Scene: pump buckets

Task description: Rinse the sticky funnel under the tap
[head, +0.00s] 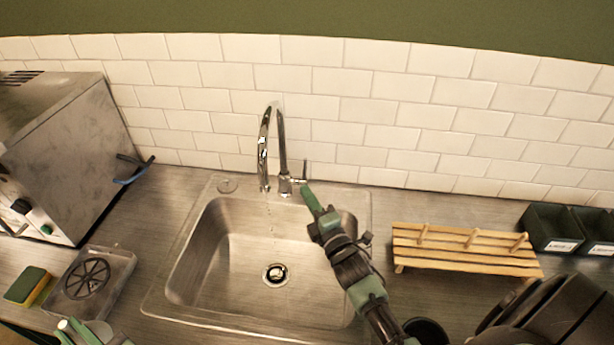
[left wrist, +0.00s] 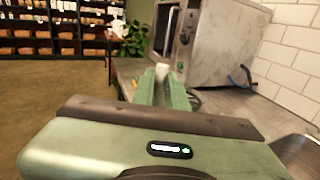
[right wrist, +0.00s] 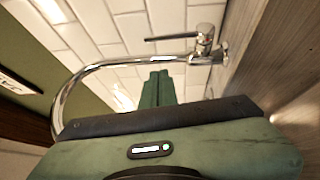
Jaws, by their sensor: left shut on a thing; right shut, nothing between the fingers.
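The chrome tap (head: 283,150) rises behind the steel sink (head: 235,250), its spout over the basin. A few faint drops show below the spout. My right gripper (head: 306,190) is shut and empty, its fingertips close to the tap's base and lever. The right wrist view shows its fingers (right wrist: 158,80) in front of the tap lever (right wrist: 172,38); I cannot tell if they touch. My left gripper (head: 70,328) is low at the left edge, shut on a small pale thing (left wrist: 161,71), mostly hidden between its fingers. It may be the funnel; no other funnel is visible.
A clear tray with a dark spoked disc (head: 87,278) and a green-yellow sponge (head: 27,285) lie left of the sink. A steel machine (head: 65,150) stands behind them. A wooden rack (head: 460,250) and dark bins (head: 555,230) are at the right. The basin is empty.

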